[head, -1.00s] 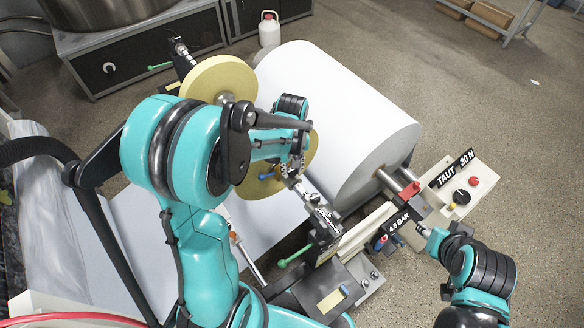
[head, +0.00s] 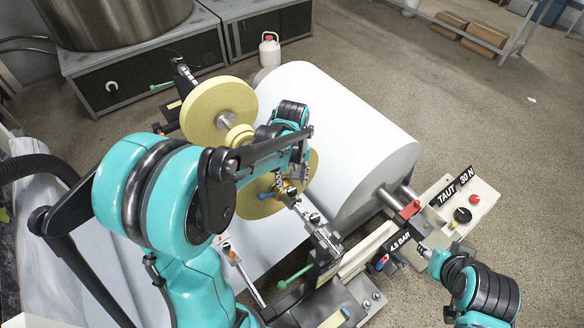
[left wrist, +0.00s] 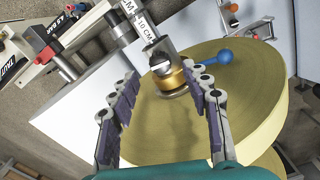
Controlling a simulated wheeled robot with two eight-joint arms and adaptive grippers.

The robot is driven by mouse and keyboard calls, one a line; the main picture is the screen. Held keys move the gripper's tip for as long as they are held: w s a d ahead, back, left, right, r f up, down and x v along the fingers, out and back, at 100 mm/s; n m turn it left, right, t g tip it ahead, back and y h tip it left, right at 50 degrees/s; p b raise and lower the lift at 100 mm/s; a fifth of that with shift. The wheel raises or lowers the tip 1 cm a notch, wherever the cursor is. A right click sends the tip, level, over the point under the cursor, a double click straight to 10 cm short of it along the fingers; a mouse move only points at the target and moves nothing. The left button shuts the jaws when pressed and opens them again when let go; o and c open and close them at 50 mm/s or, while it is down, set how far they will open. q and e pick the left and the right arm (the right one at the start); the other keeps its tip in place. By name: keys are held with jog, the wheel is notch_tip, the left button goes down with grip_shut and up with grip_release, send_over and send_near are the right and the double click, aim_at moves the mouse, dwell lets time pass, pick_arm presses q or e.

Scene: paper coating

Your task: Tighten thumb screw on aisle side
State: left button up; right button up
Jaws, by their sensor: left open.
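In the left wrist view my left gripper (left wrist: 160,82) is open. Its purple-padded fingers lie on either side of a brass collar (left wrist: 172,82) with a dark screw head at its middle. I cannot tell whether they touch it.
A large white paper roll (head: 345,130) lies right of the left gripper. A far yellow roll (head: 218,105) stands behind. A scaled metal bar (left wrist: 150,35) runs close above the collar. The TAUT panel (head: 480,205) is at right. Floor at far right is open.

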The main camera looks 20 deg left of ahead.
pick_arm(q)
notch_tip(320, 180, up, 8)
dwell(0.6)
jog(key=m+t+b, duration=0.3)
jog(key=m+b, duration=0.1)
jog(key=b, duration=0.2)
send_near(292, 190)
jog(key=s+d, duration=0.2)
jog(key=s, duration=0.1)
jog(key=s+d+f+m+t+b, duration=0.1)
jog(key=s+f+m+t+b, duration=0.3)
jog(key=s+f+b, duration=0.1)
jog(key=shift+s+d+f, duration=0.3)
jog(key=shift+d+f, duration=0.1)
jog(key=shift+f, duration=0.4)
